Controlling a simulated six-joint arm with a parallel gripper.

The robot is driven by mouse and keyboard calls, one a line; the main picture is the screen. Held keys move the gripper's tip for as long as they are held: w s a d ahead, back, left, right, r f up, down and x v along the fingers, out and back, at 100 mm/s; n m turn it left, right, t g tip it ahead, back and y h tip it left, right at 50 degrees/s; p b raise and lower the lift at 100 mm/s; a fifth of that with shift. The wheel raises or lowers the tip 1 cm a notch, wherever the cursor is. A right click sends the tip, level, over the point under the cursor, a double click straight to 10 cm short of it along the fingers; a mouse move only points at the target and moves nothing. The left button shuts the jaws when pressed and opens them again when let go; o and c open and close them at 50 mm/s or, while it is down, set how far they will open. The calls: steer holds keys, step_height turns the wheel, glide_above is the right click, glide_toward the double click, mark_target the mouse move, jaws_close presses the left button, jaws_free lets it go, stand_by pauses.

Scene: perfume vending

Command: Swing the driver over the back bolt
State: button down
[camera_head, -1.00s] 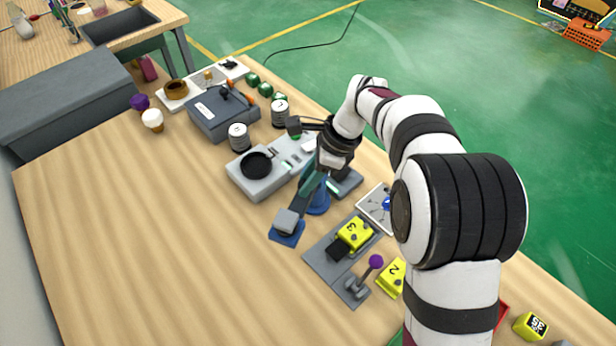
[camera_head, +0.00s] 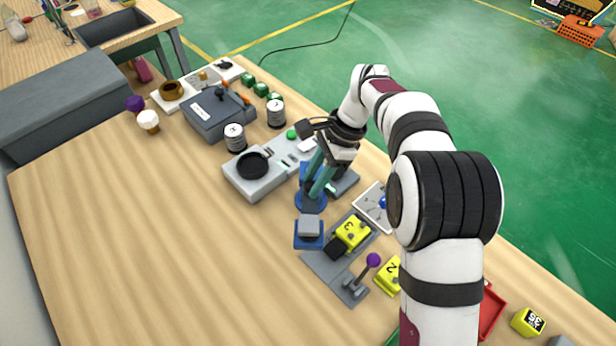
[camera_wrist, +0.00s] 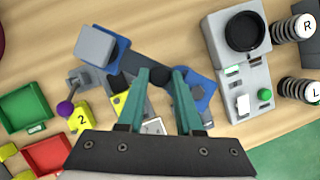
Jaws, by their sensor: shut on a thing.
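The driver appears to be the swinging arm with a grey block on a blue square head (camera_head: 309,230); the wrist view shows this head (camera_wrist: 97,47) at upper left. A dark grey link joins it to a blue round post (camera_wrist: 195,92). My gripper (camera_wrist: 161,75) is shut on a dark knob on this link, between its teal fingertips; in the head view my gripper (camera_head: 313,190) is above the blue base. The head is beside the yellow block marked 3 (camera_head: 351,231), on a grey fixture. I cannot pick out the back bolt.
A purple-knobbed lever (camera_head: 372,261) and yellow block marked 2 (camera_head: 388,274) stand near the fixture. A red tray (camera_head: 491,312) is at right. The table's left is clear.

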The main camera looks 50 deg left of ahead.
steer(key=shift+w+d+n+h, duration=0.2)
steer(key=shift+w+n+h, duration=0.35)
steer(key=shift+n, duration=0.7)
steer(key=shift+w+d+n+h, duration=0.35)
steer(key=shift+w+n, duration=0.3)
steer(key=shift+n, duration=0.65)
steer(key=shift+w+d+n+h, duration=0.1)
steer(key=shift+w+n+h, duration=0.45)
steer(key=shift+n, duration=0.7)
steer(key=shift+w, duration=0.1)
steer(key=c, duration=0.6)
jaws_free()
steer(key=w+d+r, duration=0.4)
steer(key=d+r, duration=0.7)
